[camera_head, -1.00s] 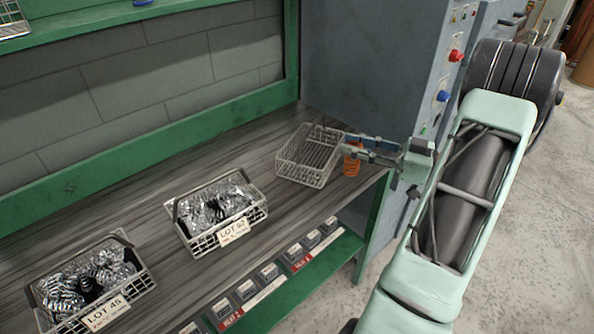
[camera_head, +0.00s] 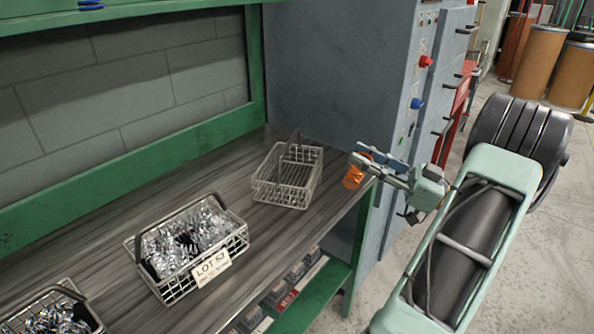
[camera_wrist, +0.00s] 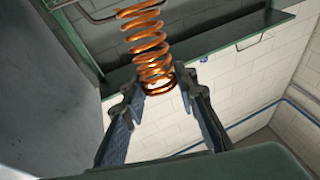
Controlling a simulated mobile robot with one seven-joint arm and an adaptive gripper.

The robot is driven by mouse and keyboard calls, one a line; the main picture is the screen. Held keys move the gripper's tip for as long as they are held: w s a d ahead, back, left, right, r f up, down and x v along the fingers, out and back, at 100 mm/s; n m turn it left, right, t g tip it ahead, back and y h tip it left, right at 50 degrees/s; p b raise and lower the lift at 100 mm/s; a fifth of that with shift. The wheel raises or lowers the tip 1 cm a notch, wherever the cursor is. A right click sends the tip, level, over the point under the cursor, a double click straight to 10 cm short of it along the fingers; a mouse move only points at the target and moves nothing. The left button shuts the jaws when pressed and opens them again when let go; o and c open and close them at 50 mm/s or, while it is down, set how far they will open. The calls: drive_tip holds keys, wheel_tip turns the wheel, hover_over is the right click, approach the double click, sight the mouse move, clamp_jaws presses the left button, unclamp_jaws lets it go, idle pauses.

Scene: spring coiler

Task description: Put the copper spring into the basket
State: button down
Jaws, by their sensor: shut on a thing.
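The copper spring (camera_head: 354,176) is an orange coil in my gripper (camera_head: 372,167), near the right end of the bench in the head view. In the wrist view the copper spring (camera_wrist: 148,45) sits between the tips of my gripper (camera_wrist: 158,88), which is shut on its near end. The spring extends away from the fingers. The empty wire basket (camera_head: 288,178) stands on the bench to the left of the spring, with a gap between them. The spring appears tilted in the head view.
Another basket (camera_head: 133,262) labelled LOT 52 holds silvery springs. Part of a further filled basket (camera_head: 22,309) shows at lower left. A grey cabinet (camera_head: 350,70) with red and blue buttons stands behind the bench end. The bench top (camera_head: 285,222) is clear around the empty basket.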

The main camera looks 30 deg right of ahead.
drive_tip(key=w+a+b, duration=0.1)
drive_tip(key=w+a, duration=0.6)
drive_tip(key=w, duration=0.3)
drive_tip(key=f, duration=0.2)
drive_tip(key=w+f+b, duration=0.1)
drive_tip(key=a+f, duration=0.1)
drive_tip(key=f, duration=0.1)
drive_tip(key=shift+w+f, duration=0.25)
drive_tip(key=shift+f, duration=0.05)
drive_tip(key=shift+w, duration=0.2)
drive_tip(key=shift+w+a+r+g+h, duration=0.1)
drive_tip(key=shift+w+a+g+h, duration=0.2)
drive_tip(key=shift+g, duration=0.4)
drive_tip(key=shift+w+a+g+h, duration=0.25)
drive_tip(key=shift+w+g+h, duration=0.05)
drive_tip(key=shift+g+h, duration=0.35)
drive_tip(key=shift+d+f+b, duration=0.1)
drive_tip(key=shift+f+b, duration=0.2)
drive_tip(key=shift+b, duration=0.1)
